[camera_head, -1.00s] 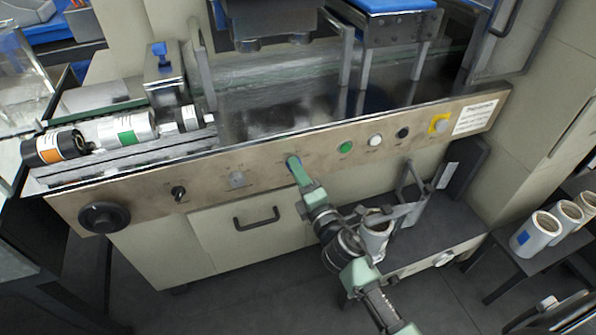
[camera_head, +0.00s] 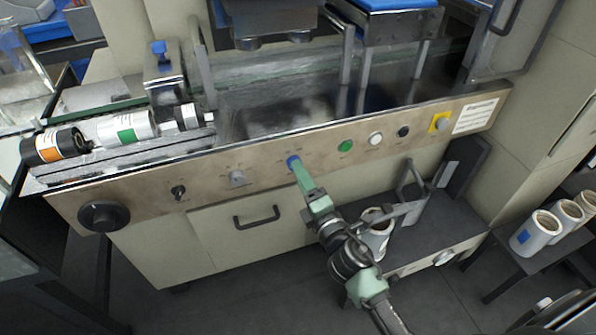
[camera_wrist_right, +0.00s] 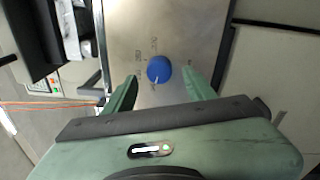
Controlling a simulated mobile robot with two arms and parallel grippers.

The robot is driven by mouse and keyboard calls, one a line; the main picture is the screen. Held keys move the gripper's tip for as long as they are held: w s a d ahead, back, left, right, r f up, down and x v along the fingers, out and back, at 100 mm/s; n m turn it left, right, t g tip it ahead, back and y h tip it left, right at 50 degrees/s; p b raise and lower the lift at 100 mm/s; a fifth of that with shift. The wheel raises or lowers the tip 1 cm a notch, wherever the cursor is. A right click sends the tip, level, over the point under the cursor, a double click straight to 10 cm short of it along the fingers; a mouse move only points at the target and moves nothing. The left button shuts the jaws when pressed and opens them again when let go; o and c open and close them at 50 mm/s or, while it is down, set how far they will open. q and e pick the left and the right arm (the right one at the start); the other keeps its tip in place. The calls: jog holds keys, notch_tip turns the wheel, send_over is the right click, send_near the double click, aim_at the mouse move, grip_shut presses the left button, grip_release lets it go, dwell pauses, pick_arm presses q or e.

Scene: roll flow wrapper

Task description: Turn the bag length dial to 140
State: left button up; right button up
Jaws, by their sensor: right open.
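A round blue dial (camera_head: 293,162) with a white pointer line sits on the beige front panel (camera_head: 215,165) of the machine. In the right wrist view the dial (camera_wrist_right: 159,69) lies between and just beyond the fingertips of my right gripper (camera_wrist_right: 160,85), with its white line pointing down toward the gripper. My right gripper (camera_head: 304,178) is open, in front of and just below the dial, with no visible contact. My left gripper is not in view.
The panel also has a green button (camera_head: 345,146), a white button (camera_head: 376,139), a black knob (camera_head: 403,132) and a yellow-backed knob (camera_head: 440,123). Left of the dial are a grey switch (camera_head: 237,179), a small black knob (camera_head: 178,192) and a large black handwheel (camera_head: 104,216).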

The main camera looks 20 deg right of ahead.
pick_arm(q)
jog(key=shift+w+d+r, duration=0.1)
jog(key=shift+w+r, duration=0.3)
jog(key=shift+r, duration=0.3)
pick_arm(e)
jog(key=shift+s+d, duration=0.15)
jog(key=shift+s, duration=1.15)
jog(key=shift+s+d, duration=0.1)
jog(key=shift+s, duration=1.15)
